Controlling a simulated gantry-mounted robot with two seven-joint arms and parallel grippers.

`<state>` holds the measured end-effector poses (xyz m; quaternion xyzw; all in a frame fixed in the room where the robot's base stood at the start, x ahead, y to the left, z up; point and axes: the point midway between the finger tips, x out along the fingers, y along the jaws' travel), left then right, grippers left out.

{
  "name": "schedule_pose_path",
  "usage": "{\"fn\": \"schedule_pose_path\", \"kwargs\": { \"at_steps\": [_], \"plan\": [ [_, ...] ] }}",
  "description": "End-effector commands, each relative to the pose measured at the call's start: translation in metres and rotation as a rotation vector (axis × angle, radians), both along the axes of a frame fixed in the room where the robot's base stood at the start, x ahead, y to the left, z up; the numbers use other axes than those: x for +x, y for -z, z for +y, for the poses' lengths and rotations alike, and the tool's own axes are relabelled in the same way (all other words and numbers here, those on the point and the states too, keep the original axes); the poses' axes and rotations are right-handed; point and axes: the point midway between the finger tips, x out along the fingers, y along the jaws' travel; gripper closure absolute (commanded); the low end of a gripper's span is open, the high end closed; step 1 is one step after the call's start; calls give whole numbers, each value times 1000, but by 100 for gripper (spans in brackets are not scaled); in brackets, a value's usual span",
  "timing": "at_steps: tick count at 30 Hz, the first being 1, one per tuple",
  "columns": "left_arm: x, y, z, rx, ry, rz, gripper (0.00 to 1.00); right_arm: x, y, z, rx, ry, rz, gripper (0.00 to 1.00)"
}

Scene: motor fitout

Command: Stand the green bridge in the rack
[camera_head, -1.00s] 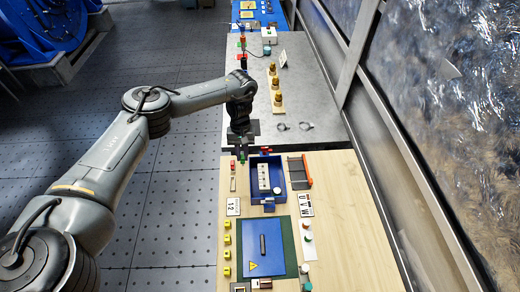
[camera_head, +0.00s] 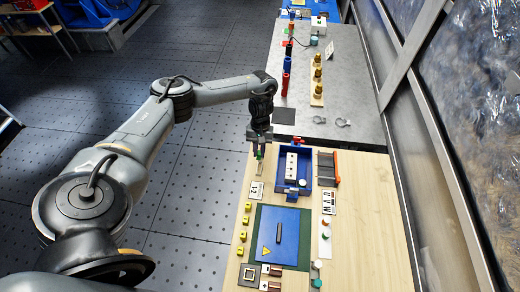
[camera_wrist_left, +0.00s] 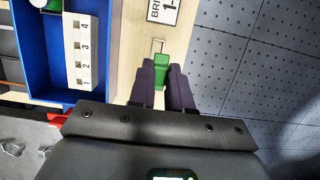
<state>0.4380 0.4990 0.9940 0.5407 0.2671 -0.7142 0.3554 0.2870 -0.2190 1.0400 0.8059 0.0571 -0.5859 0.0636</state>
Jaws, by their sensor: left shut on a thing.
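In the head view only a speck of green shows at the fingertips. My right gripper is not in view.
A blue tray (camera_head: 281,182) holding a white block numbered 1 to 4 (camera_wrist_left: 78,52) stands close beside the gripper. A label card (camera_head: 256,191) lies nearby. Several yellow pieces (camera_head: 243,220) line the left edge, and a blue plate (camera_head: 270,240) lies nearer.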

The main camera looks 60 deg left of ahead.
Motion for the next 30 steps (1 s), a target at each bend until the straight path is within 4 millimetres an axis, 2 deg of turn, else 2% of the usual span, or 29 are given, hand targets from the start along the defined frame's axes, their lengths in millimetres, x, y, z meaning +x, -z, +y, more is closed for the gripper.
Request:
{"fn": "schedule_pose_path", "kwargs": {
  "at_steps": [5, 12, 13, 21, 30],
  "plan": [
    [0, -1, 0, 0, 0, 0, 100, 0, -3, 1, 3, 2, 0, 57],
    [-1, -3, -2, 0, 0, 1, 100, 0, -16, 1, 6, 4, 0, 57],
    [-1, 5, -1, 0, 0, 1, 100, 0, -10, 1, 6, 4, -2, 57],
    [0, 30, -1, 1, 1, -1, 100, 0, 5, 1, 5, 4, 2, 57],
    [0, 50, -1, 1, 0, -1, 100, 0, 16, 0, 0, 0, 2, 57]
  ]
}}
